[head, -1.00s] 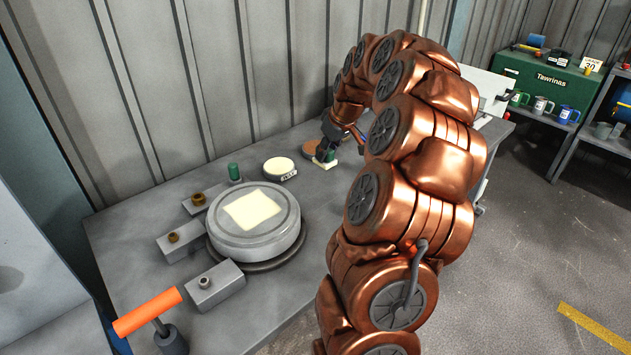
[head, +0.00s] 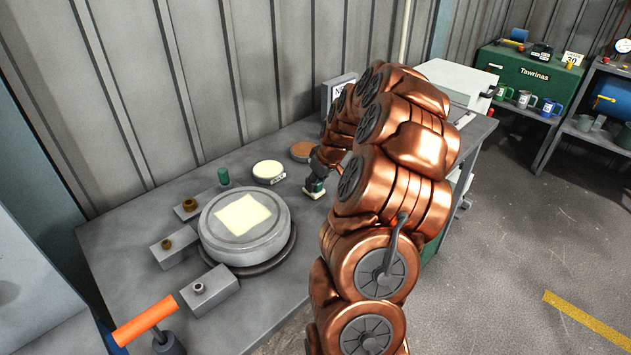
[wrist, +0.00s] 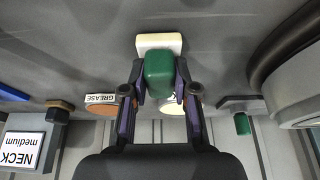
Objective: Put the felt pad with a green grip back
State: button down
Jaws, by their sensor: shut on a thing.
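My gripper (head: 316,182) is shut on the green grip (wrist: 159,74) of a felt pad. The pad (wrist: 158,42) is a small cream-white block beyond the fingertips in the wrist view. In the head view the pad (head: 314,191) shows just under my gripper, near the bench top; I cannot tell whether it touches. A second green-gripped piece (head: 223,176) stands behind the big grey round can end, and its grip (wrist: 242,124) shows at the right of the wrist view.
The grey round piece (head: 232,247) carries a cream square (head: 243,214). A cream-topped tin (head: 268,170) and a brown disc (head: 302,150), by a GREASE label (wrist: 101,99), lie behind my gripper. A NECK medium sign (wrist: 19,148) stands beyond. An orange-handled tool (head: 146,320) is at front left.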

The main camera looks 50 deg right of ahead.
jog(key=shift+f, duration=0.2)
jog(key=c, duration=0.9)
grip_release()
jog(key=shift+r, duration=0.15)
